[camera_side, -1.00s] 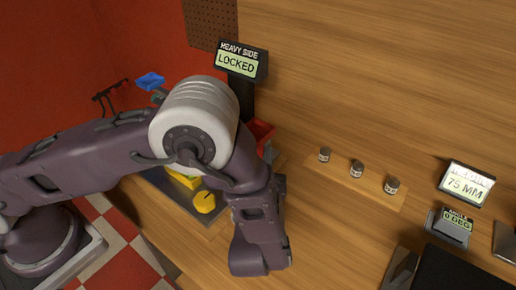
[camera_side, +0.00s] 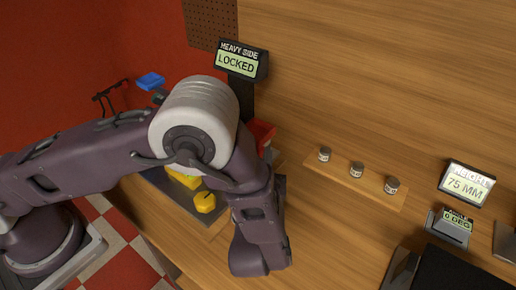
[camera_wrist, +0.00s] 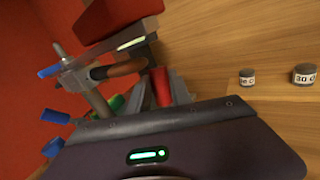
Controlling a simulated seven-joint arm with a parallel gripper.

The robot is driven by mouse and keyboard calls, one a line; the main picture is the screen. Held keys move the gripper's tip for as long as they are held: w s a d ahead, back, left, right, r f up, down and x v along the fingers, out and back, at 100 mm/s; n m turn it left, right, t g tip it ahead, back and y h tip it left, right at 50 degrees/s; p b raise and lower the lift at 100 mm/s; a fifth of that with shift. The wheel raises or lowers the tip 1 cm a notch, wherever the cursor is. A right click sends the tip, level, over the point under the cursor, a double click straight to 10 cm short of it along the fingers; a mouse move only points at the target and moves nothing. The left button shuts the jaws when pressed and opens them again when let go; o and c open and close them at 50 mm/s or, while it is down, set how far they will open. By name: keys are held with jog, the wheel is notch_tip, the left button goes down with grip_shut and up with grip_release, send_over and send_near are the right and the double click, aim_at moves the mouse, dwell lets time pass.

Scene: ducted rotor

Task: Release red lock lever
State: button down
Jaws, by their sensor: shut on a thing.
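In the wrist view a red lever (camera_wrist: 161,87) stands between the grey fingers of my gripper (camera_wrist: 168,92), which is shut on it. The lever's lower part is hidden by the fingers and the gripper body. In the side view my arm covers the gripper and the lever. The lock display (camera_side: 239,61) reads "HEAVY SIDE LOCKED" on its black post.
Several small jars stand on a wooden strip (camera_side: 352,182). Displays reading 75 MM (camera_side: 466,184) and 0 DEG (camera_side: 456,222) are at the right. Yellow blocks (camera_side: 204,201) lie on a dark tray. A blue piece (camera_side: 150,81) is at the back left. Open wood lies at upper right.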

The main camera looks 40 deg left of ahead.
dwell(0.4)
jog(key=shift+w+m+g+h, duration=0.3)
jog(key=shift+w+g, duration=0.1)
jog(key=shift+g, duration=0.1)
jog(key=shift+w+f+m+g+h, duration=0.3)
jog(key=shift+w+m+g, duration=0.15)
jog(key=shift+g, duration=0.15)
jog(key=c, duration=1.2)
grip_release()
jog(key=shift+o, duration=0.2)
jog(key=shift+r, duration=0.1)
jog(key=v, duration=0.7)
